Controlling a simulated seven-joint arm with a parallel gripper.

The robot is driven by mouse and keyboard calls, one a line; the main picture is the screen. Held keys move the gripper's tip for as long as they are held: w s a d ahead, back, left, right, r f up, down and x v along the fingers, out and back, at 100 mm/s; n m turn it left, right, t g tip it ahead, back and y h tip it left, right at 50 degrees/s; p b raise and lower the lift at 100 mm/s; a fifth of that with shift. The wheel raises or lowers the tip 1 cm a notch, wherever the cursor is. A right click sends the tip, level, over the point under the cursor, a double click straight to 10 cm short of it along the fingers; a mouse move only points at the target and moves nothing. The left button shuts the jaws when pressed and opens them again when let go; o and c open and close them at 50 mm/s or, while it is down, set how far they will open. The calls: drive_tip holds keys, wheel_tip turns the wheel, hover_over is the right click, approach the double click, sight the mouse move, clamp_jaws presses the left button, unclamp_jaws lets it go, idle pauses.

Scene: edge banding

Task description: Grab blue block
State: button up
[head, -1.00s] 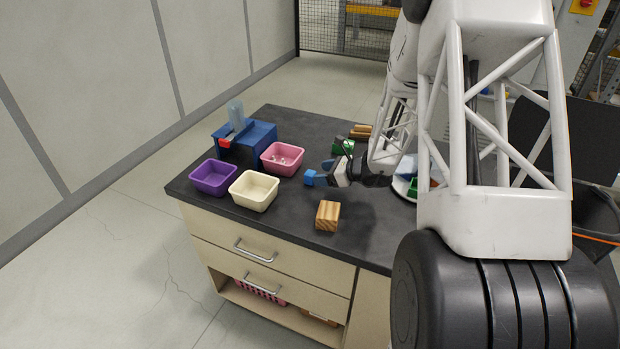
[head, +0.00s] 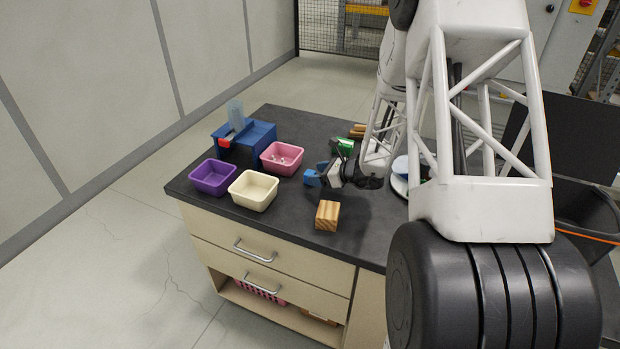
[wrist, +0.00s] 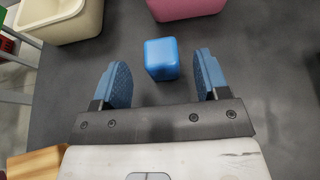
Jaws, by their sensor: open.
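The blue block (wrist: 161,59) sits on the dark tabletop, ahead of and roughly midway between my fingertips in the wrist view. In the head view the blue block (head: 309,178) is partly hidden by my gripper (head: 318,174). My gripper (wrist: 160,80) is open, with blue pads on both fingers and nothing between them. The block stands apart from both pads.
A pink bin (head: 282,158), a cream bin (head: 253,190) and a purple bin (head: 213,177) stand left of the block. A wooden block (head: 327,215) lies nearer the front edge. A blue box (head: 247,142) stands at the back left.

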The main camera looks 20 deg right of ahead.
sight(305, 173)
drive_tip(key=shift+w+a, duration=0.1)
drive_tip(key=shift+x, duration=2.5)
drive_tip(key=shift+r, duration=0.1)
drive_tip(key=shift+c, duration=0.3)
drive_tip(key=c, duration=1)
